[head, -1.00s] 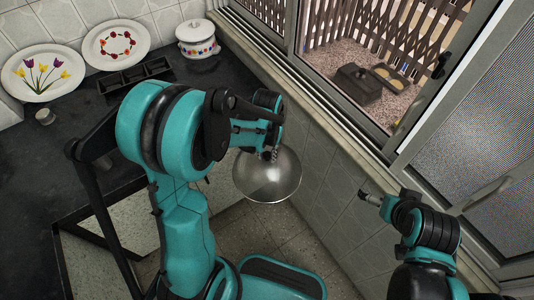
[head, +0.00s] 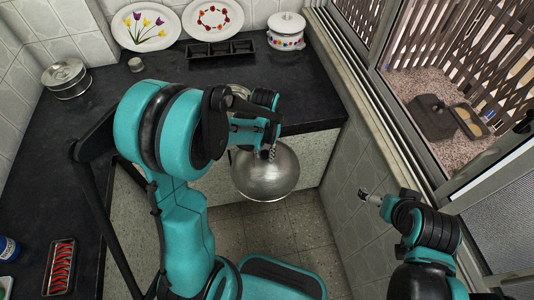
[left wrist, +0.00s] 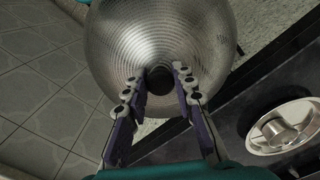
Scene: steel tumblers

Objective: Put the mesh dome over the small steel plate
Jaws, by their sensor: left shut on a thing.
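The mesh dome (head: 266,176) is a rounded, silvery, fine-textured bowl shape. My left gripper (head: 268,150) is shut on its dark knob and holds it in the air in front of the counter edge. In the left wrist view the dome (left wrist: 150,35) fills the upper middle, with the gripper's fingers (left wrist: 157,85) on either side of the knob. A small steel plate with a steel cup-like thing on it (left wrist: 284,127) stands on the dark counter at right; in the head view it is mostly hidden behind my left arm. My right gripper (head: 370,198) is empty near the window wall; its fingers are unclear.
The dark counter (head: 180,72) holds two decorated plates (head: 145,27), a black divided tray (head: 206,50), a white lidded pot (head: 286,30), a steel lidded container (head: 65,78) and a red-striped tray (head: 61,267). The window wall is close at right.

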